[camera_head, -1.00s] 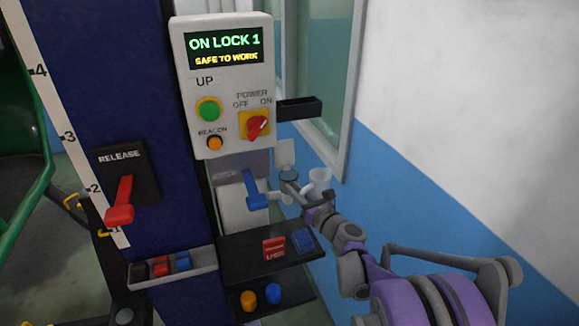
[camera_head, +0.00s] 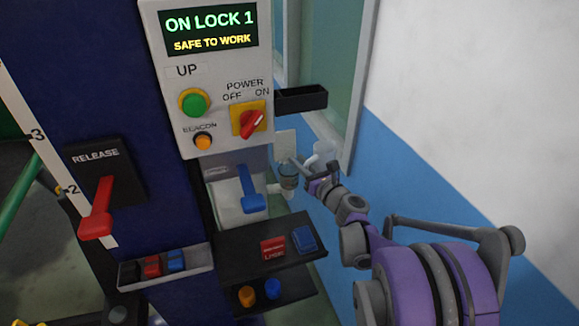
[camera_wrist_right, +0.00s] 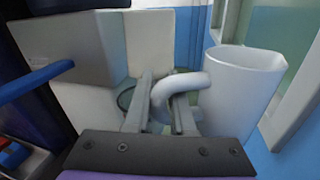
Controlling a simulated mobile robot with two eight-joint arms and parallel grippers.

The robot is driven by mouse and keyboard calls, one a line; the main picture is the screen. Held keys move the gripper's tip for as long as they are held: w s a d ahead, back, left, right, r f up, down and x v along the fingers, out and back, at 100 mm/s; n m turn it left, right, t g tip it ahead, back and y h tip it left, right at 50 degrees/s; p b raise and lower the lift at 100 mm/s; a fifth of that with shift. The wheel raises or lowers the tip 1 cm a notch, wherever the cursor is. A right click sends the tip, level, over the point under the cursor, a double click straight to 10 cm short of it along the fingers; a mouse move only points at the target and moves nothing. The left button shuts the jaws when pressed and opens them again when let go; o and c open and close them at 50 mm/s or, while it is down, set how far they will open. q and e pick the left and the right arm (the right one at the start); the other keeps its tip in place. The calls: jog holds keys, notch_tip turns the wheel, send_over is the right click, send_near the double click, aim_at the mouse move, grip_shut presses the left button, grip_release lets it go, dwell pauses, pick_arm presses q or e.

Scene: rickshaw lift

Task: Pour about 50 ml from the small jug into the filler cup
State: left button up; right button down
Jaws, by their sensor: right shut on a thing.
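The small jug (camera_wrist_right: 240,85) is white. In the right wrist view its mouth faces up, and its handle (camera_wrist_right: 182,84) lies between my right gripper's fingers (camera_wrist_right: 160,105). My right gripper (camera_head: 312,172) is shut on that handle; in the head view the jug (camera_head: 325,152) is partly hidden behind the gripper. The filler cup (camera_head: 288,174), small and greyish with a dark rim, stands just left of the gripper. In the right wrist view the cup (camera_wrist_right: 125,98) is partly covered by the fingers. No liquid can be made out. My left gripper is not in view.
The control box (camera_head: 205,75) reads "ON LOCK 1, SAFE TO WORK". A blue lever (camera_head: 250,190) sits left of the cup. A black shelf (camera_head: 230,247) with a red and a blue item is below. A window frame and a wall are close on the right.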

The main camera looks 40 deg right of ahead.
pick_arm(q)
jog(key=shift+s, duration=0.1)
pick_arm(e)
jog(key=shift+s+a, duration=0.1)
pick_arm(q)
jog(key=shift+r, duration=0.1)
pick_arm(e)
jog(key=shift+r, duration=0.1)
